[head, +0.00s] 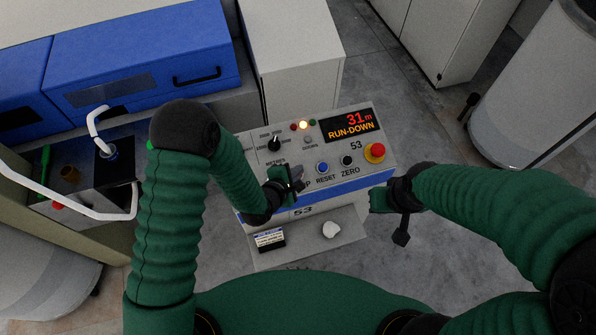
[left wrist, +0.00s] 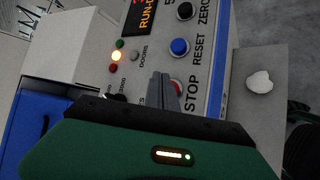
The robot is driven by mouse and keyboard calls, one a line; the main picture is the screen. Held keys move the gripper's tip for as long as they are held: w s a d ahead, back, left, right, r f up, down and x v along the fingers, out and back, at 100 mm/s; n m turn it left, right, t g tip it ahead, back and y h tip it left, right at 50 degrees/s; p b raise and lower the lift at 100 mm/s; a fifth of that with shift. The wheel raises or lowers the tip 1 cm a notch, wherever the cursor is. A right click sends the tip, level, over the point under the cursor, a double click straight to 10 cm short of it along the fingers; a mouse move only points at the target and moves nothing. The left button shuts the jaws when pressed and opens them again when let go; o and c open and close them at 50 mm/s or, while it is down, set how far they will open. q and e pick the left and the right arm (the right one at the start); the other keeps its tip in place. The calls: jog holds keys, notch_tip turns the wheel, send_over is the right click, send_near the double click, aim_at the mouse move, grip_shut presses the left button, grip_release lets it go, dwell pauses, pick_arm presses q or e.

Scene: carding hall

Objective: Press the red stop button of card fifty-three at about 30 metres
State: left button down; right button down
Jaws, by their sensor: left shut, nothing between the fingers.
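The control box of card fifty-three (head: 262,150) has a display (head: 351,124) reading "31 m" and "RUN-DOWN". My left gripper (head: 297,176) is shut and empty over the lower edge of its panel, hiding most of the STOP label. In the left wrist view the closed grey fingers (left wrist: 161,88) partly cover the red stop button (left wrist: 177,88), beside the word STOP. I cannot tell whether the fingertips touch it. An amber lamp (head: 303,125) is lit between a red and a green one. My right gripper (head: 390,206) is right of the box; its jaws are unclear.
A blue RESET button (head: 322,167), a black ZERO button (head: 347,160) and a red mushroom knob on yellow (head: 375,151) sit right of STOP. A shelf below holds a white tuft (head: 331,229) and a card (head: 268,238). Blue machine covers (head: 150,60) stand left.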

pick_arm(q)
jog(key=r+p, duration=0.1)
jog(key=r, duration=0.1)
jog(key=s+r+p, duration=0.1)
jog(key=r, duration=0.1)
jog(key=shift+d, duration=0.15)
dwell(0.6)
jog(key=s+a+r+m+g+y+b, duration=0.2)
jog(key=s+a+r+m+g, duration=0.1)
jog(key=s+a+m, duration=0.4)
jog(key=s+a+r+m+g+y+b, duration=0.3)
jog(key=s+a+m, duration=0.5)
jog(key=a+m, duration=0.3)
jog(key=shift+s+a+r+m+g, duration=0.2)
jog(key=shift+s+a+m+g, duration=0.1)
jog(key=shift+a+g, duration=0.3)
jog(key=shift+s, duration=0.1)
